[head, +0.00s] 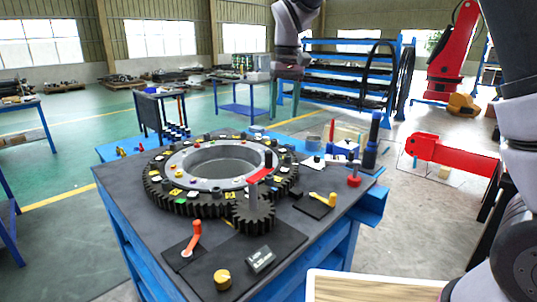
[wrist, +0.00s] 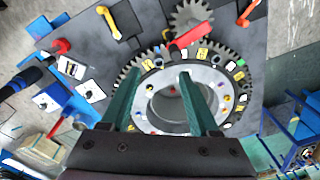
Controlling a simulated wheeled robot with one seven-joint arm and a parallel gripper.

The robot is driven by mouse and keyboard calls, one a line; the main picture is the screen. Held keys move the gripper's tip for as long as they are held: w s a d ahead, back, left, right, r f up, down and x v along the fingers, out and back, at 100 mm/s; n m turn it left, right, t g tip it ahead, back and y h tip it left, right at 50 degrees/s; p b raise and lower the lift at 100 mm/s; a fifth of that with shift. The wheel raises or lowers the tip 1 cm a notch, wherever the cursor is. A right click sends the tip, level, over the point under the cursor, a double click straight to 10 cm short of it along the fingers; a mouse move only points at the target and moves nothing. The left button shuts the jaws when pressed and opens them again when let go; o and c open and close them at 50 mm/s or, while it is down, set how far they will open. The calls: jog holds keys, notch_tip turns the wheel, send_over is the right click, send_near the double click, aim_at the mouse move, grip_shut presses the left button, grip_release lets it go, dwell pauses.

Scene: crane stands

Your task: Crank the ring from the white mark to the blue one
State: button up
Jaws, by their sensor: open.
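A dark toothed ring (head: 170,200) with a grey inner collar lies flat on a workbench; coloured and numbered marks sit around its top. It also shows in the wrist view (wrist: 225,58). I cannot tell the white and blue marks apart reliably. A small dark gear (head: 254,218) meshes with the ring's near right side and also shows in the wrist view (wrist: 190,14). A red crank arm (head: 262,174) sits above it, with a dark upright handle (head: 268,158). My gripper (wrist: 157,72) is open and empty, with its green fingers over the ring.
On the bench, an orange-handled lever (head: 195,232), a yellow knob (head: 222,280), a label block (head: 261,260) and a yellow-handled lever (head: 325,200) stand around the gears. A tall dark-blue cylinder (head: 371,148) rises at the right. The bench's left corner is clear.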

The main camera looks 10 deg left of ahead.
aim_at(269, 151)
jog(key=shift+n+h, duration=0.3)
jog(key=shift+n, duration=0.1)
jog(key=a+f, duration=0.3)
jog(key=a, duration=0.1)
jog(key=shift+s+a+f, duration=0.1)
jog(key=shift+s, duration=0.25)
notch_tip(269, 151, down, 10)
jog(key=shift+f, duration=0.25)
grip_shut()
dwell(0.7)
